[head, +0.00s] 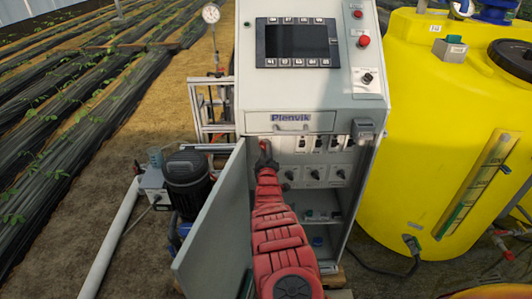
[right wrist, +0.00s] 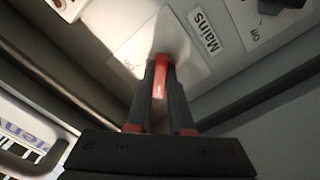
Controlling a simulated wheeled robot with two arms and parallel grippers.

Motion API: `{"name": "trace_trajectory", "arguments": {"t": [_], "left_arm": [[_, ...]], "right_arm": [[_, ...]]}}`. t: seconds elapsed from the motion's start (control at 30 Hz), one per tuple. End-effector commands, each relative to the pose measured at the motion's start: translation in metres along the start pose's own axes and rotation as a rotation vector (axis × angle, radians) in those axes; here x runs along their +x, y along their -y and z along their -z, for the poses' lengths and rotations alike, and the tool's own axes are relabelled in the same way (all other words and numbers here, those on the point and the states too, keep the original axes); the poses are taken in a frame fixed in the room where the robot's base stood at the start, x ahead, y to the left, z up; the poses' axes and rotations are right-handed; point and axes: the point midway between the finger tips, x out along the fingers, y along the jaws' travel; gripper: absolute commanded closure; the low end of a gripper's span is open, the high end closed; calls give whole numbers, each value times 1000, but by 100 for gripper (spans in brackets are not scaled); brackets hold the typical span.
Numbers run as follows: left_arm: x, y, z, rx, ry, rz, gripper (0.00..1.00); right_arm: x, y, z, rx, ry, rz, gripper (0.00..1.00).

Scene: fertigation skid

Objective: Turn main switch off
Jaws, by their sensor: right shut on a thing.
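The main switch shows in the right wrist view as a red handle (right wrist: 160,76) on a pale plate (right wrist: 122,50), beside a label reading "Mains" (right wrist: 204,34). My right gripper (head: 264,152) reaches into the upper left of the open cabinet (head: 318,207). In the right wrist view its two dark fingers (right wrist: 160,68) are shut around the red handle. The fingers hide part of the handle, and the small lettering on the plate is too blurred to read surely. In the head view my gripper covers the switch. My left gripper is not in view.
The cabinet door (head: 215,225) stands open on the left, close to my right arm. Several other knobs (head: 315,174) sit right of the gripper. Above are a drawer marked "Plenvik" (head: 290,122) and a screen (head: 297,41). A yellow tank (head: 430,130) stands at right, a dark pump (head: 188,180) at left.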

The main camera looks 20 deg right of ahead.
Motion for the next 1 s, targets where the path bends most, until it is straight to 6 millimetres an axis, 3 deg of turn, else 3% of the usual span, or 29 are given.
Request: {"name": "trace_trajectory", "arguments": {"t": [0.1, 0.13, 0.3, 0.73, 1.0], "left_arm": [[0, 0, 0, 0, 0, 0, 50], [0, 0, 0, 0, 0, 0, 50], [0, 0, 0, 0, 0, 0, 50], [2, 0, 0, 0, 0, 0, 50], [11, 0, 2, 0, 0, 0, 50]], "right_arm": [[0, 1, -2, -2, 2, 3, 100], [0, 1, -1, -2, 2, 3, 79], [0, 1, -1, -1, 1, 2, 50], [-4, -2, 1, -3, 0, -3, 50], [-32, 0, 2, 5, 2, 3, 50]]}}
